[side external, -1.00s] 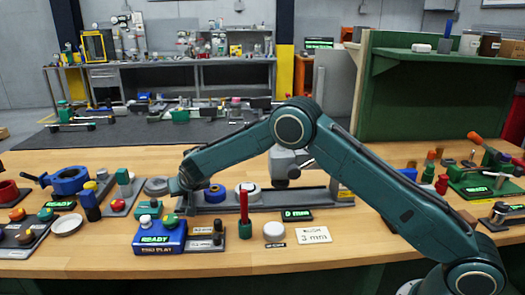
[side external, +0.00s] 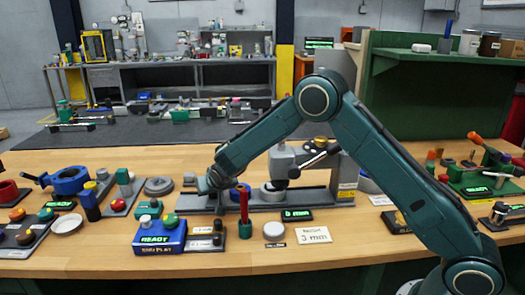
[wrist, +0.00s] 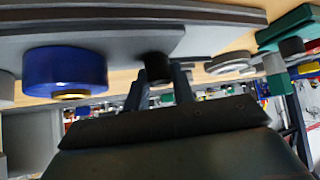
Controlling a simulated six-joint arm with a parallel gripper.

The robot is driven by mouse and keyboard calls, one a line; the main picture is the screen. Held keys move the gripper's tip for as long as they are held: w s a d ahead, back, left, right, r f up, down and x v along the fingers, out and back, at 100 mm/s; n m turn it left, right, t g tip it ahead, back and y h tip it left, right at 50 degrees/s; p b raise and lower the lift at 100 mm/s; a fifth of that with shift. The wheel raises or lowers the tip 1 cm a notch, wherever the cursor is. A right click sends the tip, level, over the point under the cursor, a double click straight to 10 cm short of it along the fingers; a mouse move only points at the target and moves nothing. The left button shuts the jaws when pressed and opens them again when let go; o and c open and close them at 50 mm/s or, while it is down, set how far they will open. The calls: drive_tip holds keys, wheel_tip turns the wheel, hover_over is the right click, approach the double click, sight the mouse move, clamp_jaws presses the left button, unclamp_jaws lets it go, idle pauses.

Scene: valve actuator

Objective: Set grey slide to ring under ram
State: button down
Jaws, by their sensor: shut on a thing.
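My gripper (side external: 213,200) is at the slide's left end, partly hidden by my wrist. In the wrist view my gripper (wrist: 160,82) is shut on a small black knob (wrist: 155,66) on the slide, beside the blue ring (wrist: 65,70). The grey press head with its ram (side external: 282,166) stands at the right. The pale ring is under or just left of the ram; the exact alignment is unclear.
A green "0 mm" display (side external: 297,215) and a "3 mm" card (side external: 313,235) stand in front of the press. A red pin in a green holder (side external: 244,215) and a blue READY box (side external: 158,237) are near the slide's front. My arm crosses above the right side.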

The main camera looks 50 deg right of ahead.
drive_tip(key=shift+s+d, duration=0.8)
drive_tip(key=shift+d, duration=0.15)
drive_tip(key=c, duration=1.2)
unclamp_jaws()
drive_tip(key=shift+o, duration=0.2)
drive_tip(key=shift+a, duration=0.1)
drive_tip(key=shift+r, duration=0.1)
drive_tip(key=v, duration=1.3)
drive_tip(key=shift+s+r, duration=0.2)
drive_tip(key=shift+r, duration=0.05)
drive_tip(key=shift+a, duration=0.1)
